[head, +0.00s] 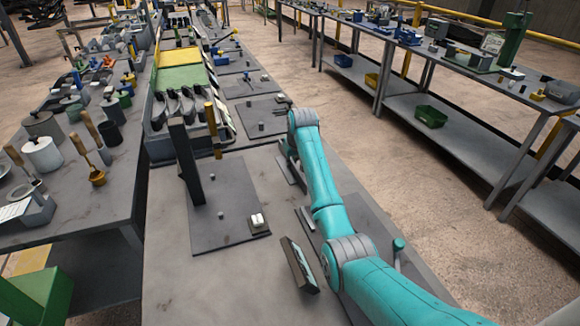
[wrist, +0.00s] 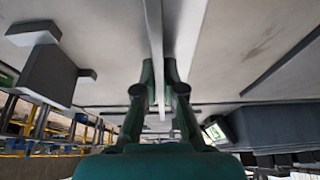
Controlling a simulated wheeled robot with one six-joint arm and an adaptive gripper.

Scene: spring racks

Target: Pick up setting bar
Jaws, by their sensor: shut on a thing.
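My gripper (wrist: 160,78), dark green in the wrist view, has its two fingers close together around a thin, long grey bar, the setting bar (wrist: 154,30). The bar runs from between the fingers to the top edge of the picture. Its far end is out of view, and the fingers hide part of it. In the head view my teal arm reaches forward over the right side of the near bench (head: 195,285). There the gripper is small and mostly hidden by the arm, so I cannot make out the bar's full outline.
A yellow-topped post (head: 212,125) stands behind. A dark tilted block (head: 299,265) lies near my arm. A green bin (head: 431,116) sits on the right-hand shelf.

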